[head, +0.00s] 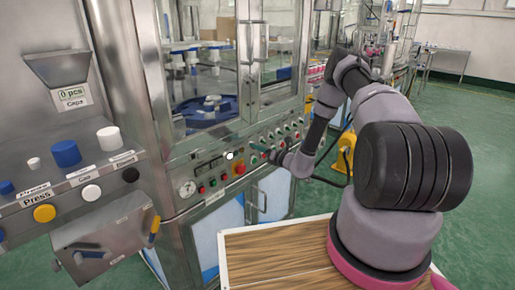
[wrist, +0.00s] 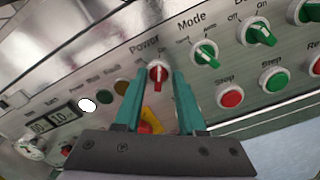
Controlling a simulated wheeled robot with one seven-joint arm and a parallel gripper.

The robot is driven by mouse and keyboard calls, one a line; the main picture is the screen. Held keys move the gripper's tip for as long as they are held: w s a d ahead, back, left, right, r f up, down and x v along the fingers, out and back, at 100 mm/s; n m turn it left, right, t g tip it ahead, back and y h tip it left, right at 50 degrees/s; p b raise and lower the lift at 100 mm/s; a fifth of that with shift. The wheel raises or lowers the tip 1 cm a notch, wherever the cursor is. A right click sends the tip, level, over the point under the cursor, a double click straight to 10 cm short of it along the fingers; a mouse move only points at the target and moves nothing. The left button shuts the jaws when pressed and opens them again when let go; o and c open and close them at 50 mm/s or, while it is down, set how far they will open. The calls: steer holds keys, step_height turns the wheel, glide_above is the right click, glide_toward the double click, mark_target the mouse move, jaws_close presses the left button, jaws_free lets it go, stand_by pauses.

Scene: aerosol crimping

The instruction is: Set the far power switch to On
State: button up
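The power switch is a red rotary knob (wrist: 158,74) under the word "Power" on the machine's metal panel in the wrist view. Its handle stands roughly upright in the picture; its small position labels are too blurred to read. My gripper (wrist: 159,82) has two teal fingers, spread apart with one on each side of the knob. I see a gap on both sides; whether the tips reach around the knob in depth I cannot tell. In the head view my gripper (head: 262,150) is at the panel, and the knob cannot be made out clearly there.
A green Mode knob (wrist: 205,54) and a red stop button (wrist: 230,96) lie right of the fingers. A red and yellow emergency button (wrist: 148,122) sits partly behind the gripper. A glass-doored cabinet (head: 203,142) rises above the panel. A wooden-topped surface (head: 275,255) is below my arm.

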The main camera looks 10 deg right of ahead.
stand_by(0.3)
steer(key=v, duration=1)
steer(key=shift+s+d, duration=0.15)
steer(key=shift+s, duration=0.15)
steer(key=s+a+r+n+g+y, duration=0.1)
steer(key=s+a+r+n+g, duration=0.25)
steer(key=r+n, duration=0.4)
steer(key=s+a+r+n+g+y, duration=0.1)
steer(key=s+a+r+n+g, duration=0.3)
steer(key=r, duration=0.7)
steer(key=s+a+r+n+g+y, duration=0.1)
steer(key=s+a+r+n+g, duration=0.2)
steer(key=r+n+g, duration=0.35)
steer(key=s+d+r+n+t+h, duration=0.2)
steer(key=s+d+r+n+h, duration=0.1)
steer(key=s+r, duration=0.3)
steer(key=s+d+r+n+t+h, duration=0.2)
steer(key=s+d+r+n+h, duration=0.1)
steer(key=s+r, duration=0.4)
steer(key=s+d+r+n+t+h, duration=0.2)
steer(key=s+d+r+n+h, duration=0.1)
steer(key=s+r+n+h, duration=0.2)
steer(key=s+r+n, duration=0.1)
steer(key=s+r, duration=0.1)
steer(key=s, duration=0.1)
steer(key=shift+d+r+n+t+h, duration=0.15)
steer(key=shift+d+n+t+h, duration=0.15)
steer(key=shift+d+n, duration=0.1)
